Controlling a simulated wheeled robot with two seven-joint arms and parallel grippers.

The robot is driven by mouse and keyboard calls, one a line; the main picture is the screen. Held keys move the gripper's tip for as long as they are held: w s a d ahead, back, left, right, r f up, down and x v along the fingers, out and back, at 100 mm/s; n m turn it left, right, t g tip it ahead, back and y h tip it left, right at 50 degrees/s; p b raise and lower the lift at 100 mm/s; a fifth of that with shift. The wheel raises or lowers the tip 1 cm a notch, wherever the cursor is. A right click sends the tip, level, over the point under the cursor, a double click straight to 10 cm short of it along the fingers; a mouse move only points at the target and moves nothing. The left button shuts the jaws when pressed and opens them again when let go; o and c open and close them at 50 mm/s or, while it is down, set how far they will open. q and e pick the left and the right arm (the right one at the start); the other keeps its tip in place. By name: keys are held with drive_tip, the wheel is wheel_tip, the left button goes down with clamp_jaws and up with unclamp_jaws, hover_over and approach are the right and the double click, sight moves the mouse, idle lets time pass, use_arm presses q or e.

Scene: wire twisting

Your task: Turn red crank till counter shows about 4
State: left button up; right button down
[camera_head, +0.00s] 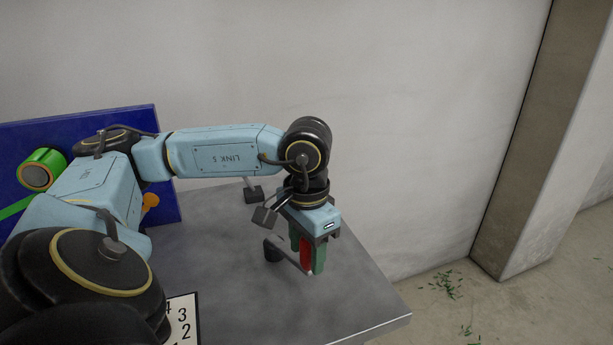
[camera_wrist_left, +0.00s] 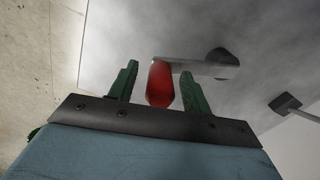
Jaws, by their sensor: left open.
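The red crank handle (camera_head: 306,252) stands near the right end of the grey table, joined to a grey crank arm (camera_wrist_left: 195,67) and a dark hub (camera_head: 272,250). My left gripper (camera_head: 309,262) points down over it with its green fingers open. In the left wrist view the red handle (camera_wrist_left: 160,85) is between the two fingers, with a small gap showing on at least one side. No pointer shows. My right gripper is not in view.
A blue panel (camera_head: 40,133) with a green roll (camera_head: 42,168) stands at the back left, partly behind my left arm. A dark block on a thin post (camera_head: 253,194) is behind the crank. The grey tabletop (camera_head: 225,290) is bare between card and crank. A wall stands behind.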

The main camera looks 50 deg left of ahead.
use_arm(q)
wheel_tip(320, 180, up, 11)
drive_tip(key=p, duration=0.2)
drive_tip(key=shift+p, duration=0.4)
drive_tip(key=shift+r, duration=0.8)
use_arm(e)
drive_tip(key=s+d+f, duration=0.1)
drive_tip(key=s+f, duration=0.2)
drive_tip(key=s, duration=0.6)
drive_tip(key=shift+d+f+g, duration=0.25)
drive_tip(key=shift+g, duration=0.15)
